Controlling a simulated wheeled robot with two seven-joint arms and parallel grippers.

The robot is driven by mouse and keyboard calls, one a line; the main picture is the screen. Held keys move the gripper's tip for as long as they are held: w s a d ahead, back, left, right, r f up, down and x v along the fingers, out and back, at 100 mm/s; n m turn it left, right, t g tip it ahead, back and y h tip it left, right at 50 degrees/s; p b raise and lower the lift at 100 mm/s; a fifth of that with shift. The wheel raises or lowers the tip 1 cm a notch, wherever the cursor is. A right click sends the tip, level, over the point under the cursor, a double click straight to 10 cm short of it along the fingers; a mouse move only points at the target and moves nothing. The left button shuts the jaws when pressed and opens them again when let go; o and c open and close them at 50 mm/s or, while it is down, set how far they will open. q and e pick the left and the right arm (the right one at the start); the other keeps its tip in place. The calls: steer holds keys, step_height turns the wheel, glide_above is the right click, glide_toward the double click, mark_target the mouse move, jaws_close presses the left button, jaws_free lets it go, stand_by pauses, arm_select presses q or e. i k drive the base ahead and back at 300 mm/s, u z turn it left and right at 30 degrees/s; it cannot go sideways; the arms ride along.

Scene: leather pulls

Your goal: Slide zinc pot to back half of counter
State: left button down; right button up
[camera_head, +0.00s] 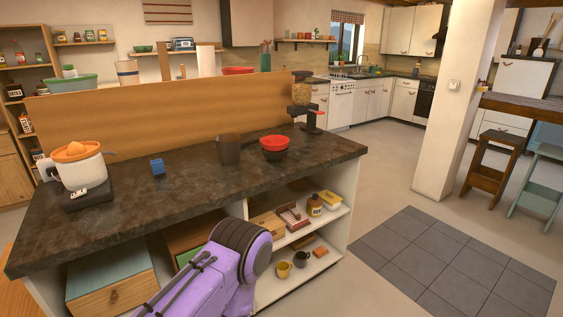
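A dark grey-brown pot (228,149), which looks like the zinc pot, stands upright on the dark stone counter (190,195). Its handle points back and to the right. Its base is near the middle of the counter's depth, with a gap to the wooden panel behind. Neither of my grippers is in view, and nothing touches the pot from the front.
A red bowl stack (274,145) stands close to the pot's right. A blue block (158,166) and an orange-topped juicer (80,166) are to the left. A wooden panel (165,115) runs along the counter's back. The counter in front of the pot is clear.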

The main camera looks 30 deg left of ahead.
mark_target(228, 145)
steer(key=z, duration=0.1)
steer(key=i, duration=1.45)
steer(key=u, duration=0.8)
